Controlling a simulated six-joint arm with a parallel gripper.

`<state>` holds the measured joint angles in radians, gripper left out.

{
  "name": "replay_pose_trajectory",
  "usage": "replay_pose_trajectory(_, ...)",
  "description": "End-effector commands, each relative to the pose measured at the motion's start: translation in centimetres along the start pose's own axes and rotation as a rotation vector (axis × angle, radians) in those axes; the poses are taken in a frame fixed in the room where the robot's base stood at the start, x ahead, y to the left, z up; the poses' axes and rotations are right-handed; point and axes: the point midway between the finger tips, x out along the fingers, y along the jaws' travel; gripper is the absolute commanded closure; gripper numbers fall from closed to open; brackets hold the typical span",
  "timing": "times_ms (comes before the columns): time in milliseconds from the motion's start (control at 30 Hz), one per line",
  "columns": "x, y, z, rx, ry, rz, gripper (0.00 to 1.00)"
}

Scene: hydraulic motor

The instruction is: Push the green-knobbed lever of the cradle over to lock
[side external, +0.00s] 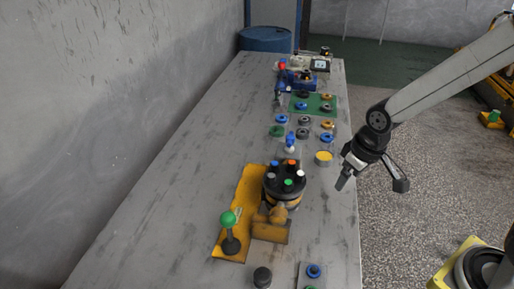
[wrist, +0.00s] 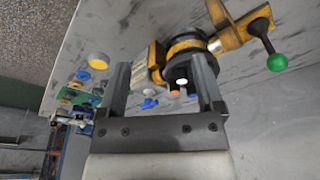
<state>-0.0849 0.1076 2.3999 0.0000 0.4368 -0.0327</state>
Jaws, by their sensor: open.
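The green-knobbed lever (side external: 229,226) stands near the front of the yellow cradle (side external: 246,192) in the side view, its knob up and roughly upright. In the wrist view the green knob (wrist: 277,62) is at the upper right, on a dark rod from the yellow cradle arm (wrist: 238,30). A dark round motor (side external: 284,184) with several coloured caps sits in the cradle; its body (wrist: 183,62) shows between my fingers in the wrist view. My gripper (side external: 352,168) is open and empty, above the table's right edge, to the right of the motor and apart from the lever.
Behind the motor are a yellow-topped cup (side external: 324,157), a blue-topped part (side external: 291,142), several rings and a green mat (side external: 314,105). A black knob (side external: 262,277) and a grey plate (side external: 313,273) lie in front. The table's left side (side external: 165,190) is clear, beside a wall.

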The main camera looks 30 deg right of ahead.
Motion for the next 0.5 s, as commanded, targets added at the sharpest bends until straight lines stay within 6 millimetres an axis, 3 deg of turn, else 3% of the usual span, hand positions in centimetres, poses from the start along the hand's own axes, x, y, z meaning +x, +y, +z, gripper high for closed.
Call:
replay_pose_trajectory(200,0.8,-4.1,-5.2,-0.156,-0.044,-0.022,0.15)
replay_pose_trajectory(500,2.2,-11.6,-10.7,-0.373,-0.107,-0.048,0.15)
